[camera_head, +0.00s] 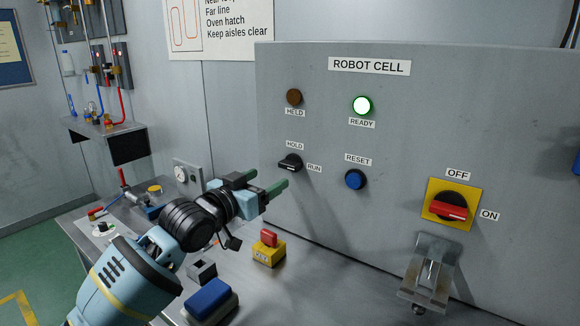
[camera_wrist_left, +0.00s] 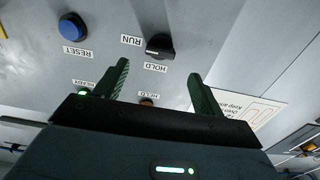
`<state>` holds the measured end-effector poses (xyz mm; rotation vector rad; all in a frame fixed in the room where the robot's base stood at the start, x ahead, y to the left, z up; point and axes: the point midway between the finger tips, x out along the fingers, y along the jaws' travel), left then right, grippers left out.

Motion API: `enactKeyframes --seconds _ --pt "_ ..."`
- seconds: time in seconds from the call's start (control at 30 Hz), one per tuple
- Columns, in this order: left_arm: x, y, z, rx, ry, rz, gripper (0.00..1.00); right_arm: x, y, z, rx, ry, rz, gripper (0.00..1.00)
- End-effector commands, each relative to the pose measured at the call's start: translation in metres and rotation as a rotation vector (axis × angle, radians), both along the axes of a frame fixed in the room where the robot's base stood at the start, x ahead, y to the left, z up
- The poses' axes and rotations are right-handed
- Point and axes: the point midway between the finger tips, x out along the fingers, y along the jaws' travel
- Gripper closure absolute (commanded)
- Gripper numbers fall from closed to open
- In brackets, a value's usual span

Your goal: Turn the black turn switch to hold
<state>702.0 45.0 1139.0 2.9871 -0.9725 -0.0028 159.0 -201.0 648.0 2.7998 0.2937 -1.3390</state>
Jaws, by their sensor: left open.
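The black turn switch (camera_head: 290,163) is on the grey ROBOT CELL panel, with a HOLD label (camera_head: 295,146) above it and a RUN label (camera_head: 314,168) to its right. Its handle lies roughly sideways, in line with RUN. My left gripper (camera_head: 266,181) is open and empty, just left of and below the switch in the head view. In the left wrist view the picture is upside down; the switch (camera_wrist_left: 160,46) shows beyond and between the open green fingers (camera_wrist_left: 159,72), apart from them. My right gripper is not in view.
A blue RESET button (camera_head: 355,180) is right of the switch. A brown HELD lamp (camera_head: 294,97) and a lit READY lamp (camera_head: 362,105) are above. A red-and-yellow OFF/ON switch (camera_head: 452,206) is farther right. A yellow box with a red switch (camera_head: 269,248) stands below the gripper.

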Motion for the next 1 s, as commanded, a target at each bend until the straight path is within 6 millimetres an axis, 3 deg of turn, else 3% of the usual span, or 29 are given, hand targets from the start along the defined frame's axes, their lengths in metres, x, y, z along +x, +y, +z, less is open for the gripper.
enactKeyframes --seconds 0.37,0.7,1.0 --pt "0.014 -0.010 0.000 -0.001 0.001 0.000 0.31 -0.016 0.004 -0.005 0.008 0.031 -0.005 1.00" --pt "0.048 -0.034 -0.002 0.000 0.002 0.001 0.31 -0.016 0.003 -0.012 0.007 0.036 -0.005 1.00" --pt "0.062 -0.044 -0.001 0.001 -0.001 0.001 0.31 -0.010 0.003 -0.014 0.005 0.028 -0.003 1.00"
